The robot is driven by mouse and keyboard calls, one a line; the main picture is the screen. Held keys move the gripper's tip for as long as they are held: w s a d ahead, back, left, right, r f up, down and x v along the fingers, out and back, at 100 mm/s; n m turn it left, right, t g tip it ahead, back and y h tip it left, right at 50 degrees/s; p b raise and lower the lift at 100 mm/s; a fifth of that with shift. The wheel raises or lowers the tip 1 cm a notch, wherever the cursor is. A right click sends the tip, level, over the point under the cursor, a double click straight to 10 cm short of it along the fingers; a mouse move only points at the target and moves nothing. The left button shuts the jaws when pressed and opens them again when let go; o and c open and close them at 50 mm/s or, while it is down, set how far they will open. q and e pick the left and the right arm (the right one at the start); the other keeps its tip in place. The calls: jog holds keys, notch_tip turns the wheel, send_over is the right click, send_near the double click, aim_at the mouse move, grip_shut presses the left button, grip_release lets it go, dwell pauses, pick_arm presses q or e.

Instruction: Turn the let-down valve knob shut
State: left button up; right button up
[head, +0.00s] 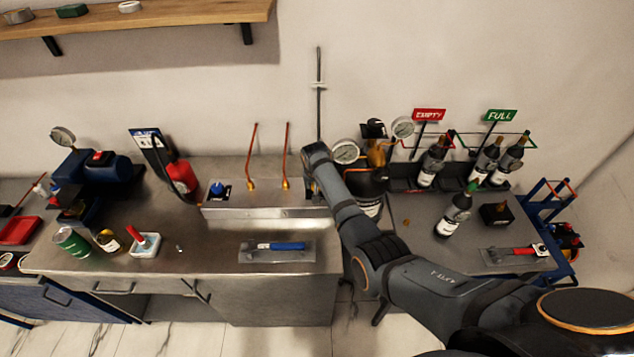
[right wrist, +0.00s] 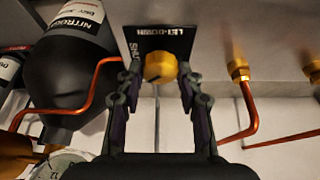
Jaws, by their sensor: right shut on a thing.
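The let-down valve knob (right wrist: 160,68) is yellow with a dark mark. It sits on a black plate (right wrist: 161,42) lettered "LET-DOWN" and "SHUT" in the right wrist view. My right gripper (right wrist: 159,76) has one finger on each side of the knob and is shut on it. In the head view my right arm reaches across to the right end of the steel manifold box (head: 255,212). There the arm hides the knob and the gripper (head: 312,190) is mostly hidden. My left gripper is not in view.
A dark nitrogen bottle (right wrist: 75,65) and a copper pipe (right wrist: 97,88) are close beside the gripper. Other copper pipes (right wrist: 249,108) rise on the other side. Bottles (head: 455,214) stand on the right bench.

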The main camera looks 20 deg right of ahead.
jog(key=shift+a+f+m+h+b, duration=0.1)
jog(key=shift+m+h+b, duration=0.3)
jog(key=shift+m, duration=0.6)
jog(key=m+b, duration=0.2)
jog(key=shift+w+f+m+g+h, duration=0.1)
jog(key=shift+m+g+h, duration=0.2)
jog(key=shift+g+h, duration=0.1)
jog(key=m+b, duration=0.2)
jog(key=b, duration=0.1)
jog(key=shift+m+g+h, duration=0.3)
jog(key=shift+m+h, duration=0.1)
jog(key=shift+a+r+m+g+b, duration=0.1)
jog(key=shift+r+m+g+b, duration=0.15)
jog(key=shift+m+b, duration=0.35)
jog(key=o, duration=1.2)
